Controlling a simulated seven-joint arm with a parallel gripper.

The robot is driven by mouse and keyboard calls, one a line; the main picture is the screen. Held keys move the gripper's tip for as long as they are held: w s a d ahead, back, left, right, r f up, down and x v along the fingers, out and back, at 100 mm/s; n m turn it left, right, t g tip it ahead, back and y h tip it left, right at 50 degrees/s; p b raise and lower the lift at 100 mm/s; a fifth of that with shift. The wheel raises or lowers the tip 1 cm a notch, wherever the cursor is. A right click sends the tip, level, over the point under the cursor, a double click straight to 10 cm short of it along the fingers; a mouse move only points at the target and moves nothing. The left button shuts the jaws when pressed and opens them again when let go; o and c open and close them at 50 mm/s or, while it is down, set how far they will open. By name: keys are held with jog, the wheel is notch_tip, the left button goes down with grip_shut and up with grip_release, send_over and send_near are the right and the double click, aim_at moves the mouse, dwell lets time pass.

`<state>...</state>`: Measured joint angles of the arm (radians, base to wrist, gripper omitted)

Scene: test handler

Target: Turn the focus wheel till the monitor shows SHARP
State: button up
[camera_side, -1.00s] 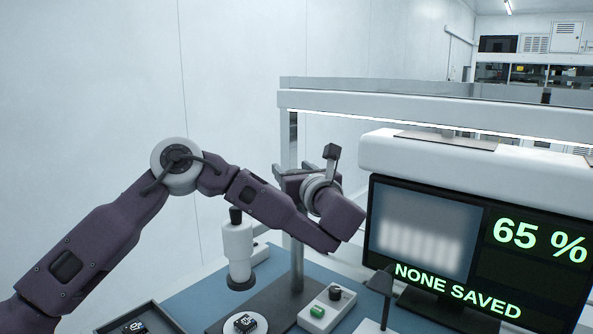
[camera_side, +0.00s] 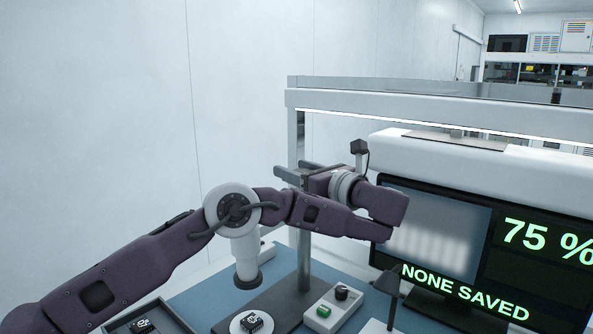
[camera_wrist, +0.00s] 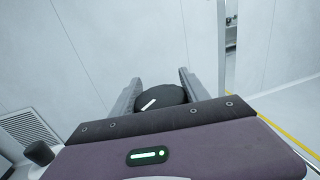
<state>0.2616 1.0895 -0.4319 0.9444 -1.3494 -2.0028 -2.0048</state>
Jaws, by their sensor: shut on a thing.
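The focus wheel (camera_wrist: 163,97) shows in the wrist view as a dark round knob with a white mark. My gripper (camera_wrist: 158,78) has a grey finger on either side of it and is shut on it. In the side view my gripper (camera_side: 290,171) is high beside the upright post, and the wheel cannot be made out there. The monitor (camera_side: 440,245) reads 75 % and NONE SAVED in green. Its picture panel shows pale, blurred bars; the word SHARP is not seen. My wrist covers part of the monitor's left edge.
A white scope tube (camera_side: 247,262), partly behind my arm, hangs over a round stage (camera_side: 240,327) with a small black chip. A control box (camera_side: 327,312) has a green button and a black knob. A tray (camera_side: 167,318) lies front left. A frame beam (camera_side: 430,112) crosses above.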

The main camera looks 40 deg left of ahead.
jog(key=o, duration=1.4)
jog(key=shift+c, duration=0.2)
jog(key=s+d, duration=0.1)
jog(key=d, duration=0.6)
jog(key=shift+s+a, duration=0.1)
